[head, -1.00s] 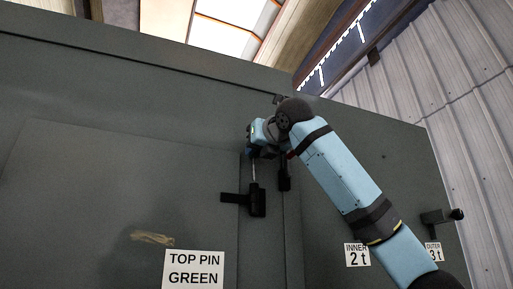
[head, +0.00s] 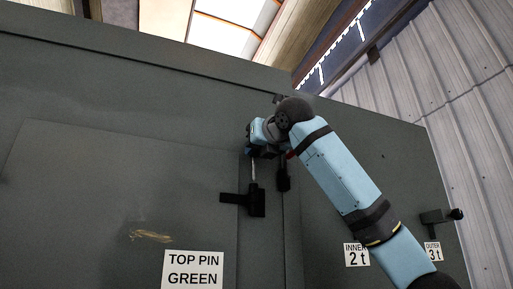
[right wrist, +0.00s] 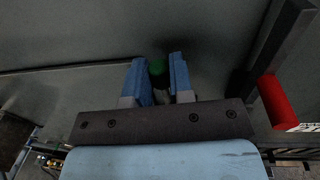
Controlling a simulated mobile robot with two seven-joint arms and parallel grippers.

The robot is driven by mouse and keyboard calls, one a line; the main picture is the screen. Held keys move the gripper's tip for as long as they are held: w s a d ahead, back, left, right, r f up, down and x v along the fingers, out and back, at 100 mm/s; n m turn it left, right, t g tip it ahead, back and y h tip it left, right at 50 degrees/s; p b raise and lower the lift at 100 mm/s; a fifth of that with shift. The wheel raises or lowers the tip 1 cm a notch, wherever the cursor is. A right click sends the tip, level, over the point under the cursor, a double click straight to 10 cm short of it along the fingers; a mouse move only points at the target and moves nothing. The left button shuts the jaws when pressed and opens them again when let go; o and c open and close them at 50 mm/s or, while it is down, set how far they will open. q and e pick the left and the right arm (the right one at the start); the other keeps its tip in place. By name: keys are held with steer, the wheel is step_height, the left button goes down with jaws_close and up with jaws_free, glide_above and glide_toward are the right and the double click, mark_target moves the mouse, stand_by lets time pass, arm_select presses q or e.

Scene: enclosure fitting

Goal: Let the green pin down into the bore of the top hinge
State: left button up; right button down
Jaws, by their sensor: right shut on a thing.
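My right gripper (head: 252,152) is high on the grey enclosure door, above the black top hinge (head: 257,203). In the right wrist view its blue fingers (right wrist: 158,80) are shut on the green head of the pin (right wrist: 157,67). In the head view the pin's thin silver shank (head: 254,170) hangs upright below the fingers, in line with the hinge barrel. Its lower end meets the top of the barrel in the picture; I cannot tell whether it is inside the bore. My left gripper is not in view.
A label reading TOP PIN GREEN (head: 193,269) is on the door. A dark bracket (head: 284,176) stands close right of the pin. A red part (right wrist: 276,100) is to the right in the wrist view. Another black fitting (head: 440,216) sticks out at the far right.

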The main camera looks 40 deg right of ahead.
mark_target(254, 161)
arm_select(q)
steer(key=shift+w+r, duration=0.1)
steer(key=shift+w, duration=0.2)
arm_select(e)
steer(key=shift+f, duration=0.1)
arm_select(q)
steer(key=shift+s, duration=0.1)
arm_select(e)
steer(key=shift+f, duration=0.15)
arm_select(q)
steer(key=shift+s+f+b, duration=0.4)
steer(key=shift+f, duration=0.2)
arm_select(e)
steer(key=shift+f, duration=0.55)
steer(key=shift+f, duration=0.1)
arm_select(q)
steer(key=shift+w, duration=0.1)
arm_select(e)
steer(key=shift+f, duration=0.15)
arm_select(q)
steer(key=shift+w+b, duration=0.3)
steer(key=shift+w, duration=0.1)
arm_select(e)
steer(key=shift+f, duration=0.4)
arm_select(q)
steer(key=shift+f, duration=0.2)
arm_select(e)
steer(key=shift+f, duration=0.2)
